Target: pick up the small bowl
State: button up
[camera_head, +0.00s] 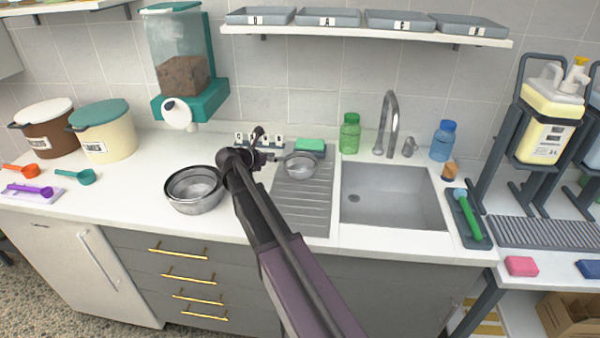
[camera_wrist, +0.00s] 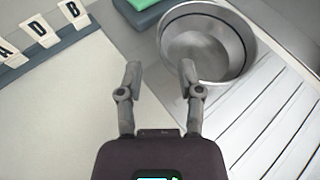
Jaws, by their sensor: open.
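The small metal bowl (camera_head: 301,166) stands upright on the ribbed drainboard left of the sink. In the wrist view the bowl (camera_wrist: 207,48) is at the top right, and its inside looks empty. My gripper (camera_head: 268,154) is just left of this bowl. In the wrist view my gripper (camera_wrist: 160,72) is open with nothing between its fingers. Its right fingertip shows close to the bowl's lower left rim; I cannot tell whether they touch. Larger metal bowls (camera_head: 180,196), seemingly nested, stand on the counter to the left, partly beside my arm.
A green sponge (camera_head: 310,145) lies behind the small bowl. A letter-tile rack (camera_wrist: 47,47) stands left of the sponge. A green bottle (camera_head: 350,134), the faucet (camera_head: 391,120) and the sink (camera_head: 385,205) are to the right. A teal dispenser (camera_head: 188,104) hangs above the counter.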

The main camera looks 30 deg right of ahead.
aim_at(288, 159)
jog(key=shift+w+d+f, duration=0.15)
jog(key=shift+d+f, duration=0.05)
jog(key=shift+d, duration=0.35)
jog(key=shift+d, duration=0.1)
jog(key=shift+b+x, duration=1.2)
jog(key=shift+x, duration=1.55)
jog(key=shift+c, duration=0.2)
grip_shut()
